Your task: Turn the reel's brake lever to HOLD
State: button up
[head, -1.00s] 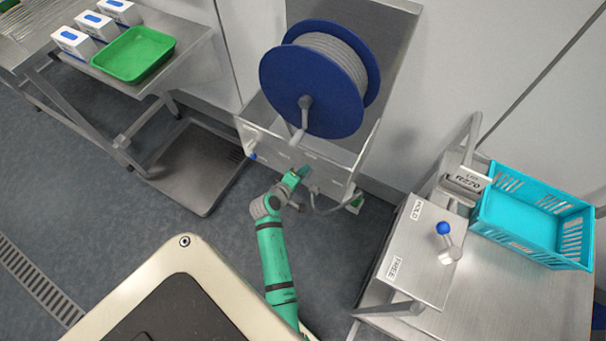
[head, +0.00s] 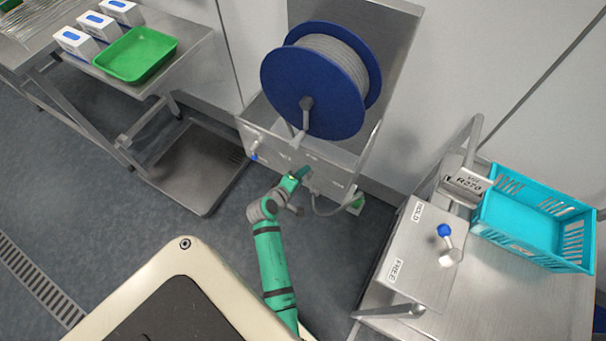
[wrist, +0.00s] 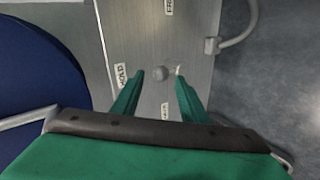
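The reel (head: 312,85), a blue drum wound with grey hose, sits above a steel box (head: 262,143). My gripper (head: 300,174) is at the front face of this box, below the reel. In the wrist view my gripper (wrist: 160,72) is open, its two green fingers on either side of a small round grey knob (wrist: 160,73). Contact with it cannot be told. A pale tip shows by the right finger. Labels surround the knob: one at left (wrist: 122,76), one at top starting "FR" (wrist: 169,6). A blue-tipped lever (head: 254,157) is at the box's left end.
On the right, a steel cart carries a plate (head: 420,245) with HOLD and FREE labels and another blue-knobbed lever (head: 445,231). A turquoise crate (head: 540,258) is beside it. A green tray (head: 135,55) and white boxes are at upper left. A grey hose (wrist: 235,38) bends beside the panel.

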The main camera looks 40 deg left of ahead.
jog(key=v, duration=0.9)
jog(key=shift+w, duration=0.1)
jog(key=s+d+f+m+y, duration=0.1)
jog(key=s+d+m, duration=0.2)
jog(key=d, duration=0.7)
jog(key=s+d+f+m, duration=0.1)
jog(key=s+d+m, duration=0.2)
jog(key=d, duration=0.7)
jog(key=s+d+r+m+t+h, duration=0.1)
jog(key=s+d+r+m+t, duration=0.1)
jog(key=s+d+r+m, duration=0.3)
jog(key=s+d+r+m+t+h, duration=0.2)
jog(key=s+d+r+m, duration=0.4)
jog(key=d+r, duration=0.3)
notch_tip(320, 180, up, 4)
jog(key=shift+s+m+h, duration=0.3)
jog(key=shift+s+m, duration=0.05)
jog(key=shift+m, duration=0.45)
